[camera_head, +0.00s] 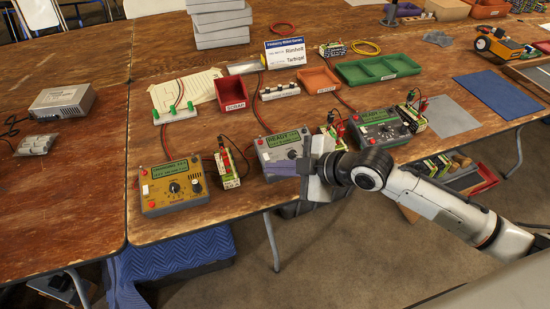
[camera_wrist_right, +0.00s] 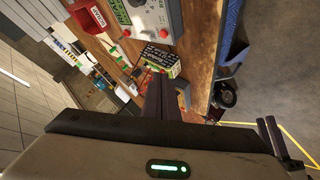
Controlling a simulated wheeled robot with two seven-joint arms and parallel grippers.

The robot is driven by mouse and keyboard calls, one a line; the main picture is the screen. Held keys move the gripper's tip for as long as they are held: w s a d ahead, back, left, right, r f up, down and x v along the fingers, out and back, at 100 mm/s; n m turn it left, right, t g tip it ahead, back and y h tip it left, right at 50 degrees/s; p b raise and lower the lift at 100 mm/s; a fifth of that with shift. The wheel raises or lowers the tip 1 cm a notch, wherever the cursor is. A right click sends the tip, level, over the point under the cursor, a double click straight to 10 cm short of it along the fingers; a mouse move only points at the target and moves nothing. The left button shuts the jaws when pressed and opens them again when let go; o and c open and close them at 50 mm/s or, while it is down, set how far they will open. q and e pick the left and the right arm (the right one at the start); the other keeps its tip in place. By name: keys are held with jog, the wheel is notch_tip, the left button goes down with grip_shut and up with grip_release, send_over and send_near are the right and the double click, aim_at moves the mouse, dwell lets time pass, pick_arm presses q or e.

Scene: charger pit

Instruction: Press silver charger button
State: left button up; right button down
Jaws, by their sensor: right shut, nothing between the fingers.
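The silver charger (camera_head: 275,152) stands near the front edge of the table, between a yellow charger (camera_head: 160,198) on the left and a dark grey charger (camera_head: 375,130) on the right. Its green screen shows; its lower right is hidden behind my right gripper. My right gripper (camera_head: 316,176) is shut and empty at the charger's front right side. I cannot tell whether it touches the charger. In the right wrist view, a pale charger (camera_wrist_right: 150,14) with a red button (camera_wrist_right: 163,33) lies beyond my right fingers (camera_wrist_right: 164,92). My left gripper is not in view.
Battery packs (camera_head: 227,168) stand beside the chargers with red and black leads. A red scrap bin (camera_head: 230,94), an orange tray (camera_head: 318,78) and a green tray (camera_head: 377,69) lie behind. The wood between the yellow charger and the table's left part is bare.

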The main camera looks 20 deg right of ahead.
notch_tip(320, 180, up, 5)
jog(key=w+d+n, duration=0.2)
jog(key=shift+w+d+r+p, duration=0.15)
jog(key=shift+d+p, duration=0.1)
jog(key=shift+p, duration=0.1)
jog(key=f+b, duration=0.2)
jog(key=w+f+b, duration=0.1)
jog(key=f+b, duration=0.5)
jog(key=shift+w, duration=0.25)
jog(key=shift+w+f, duration=0.1)
jog(key=shift+f, duration=0.25)
dwell(0.5)
dwell(0.9)
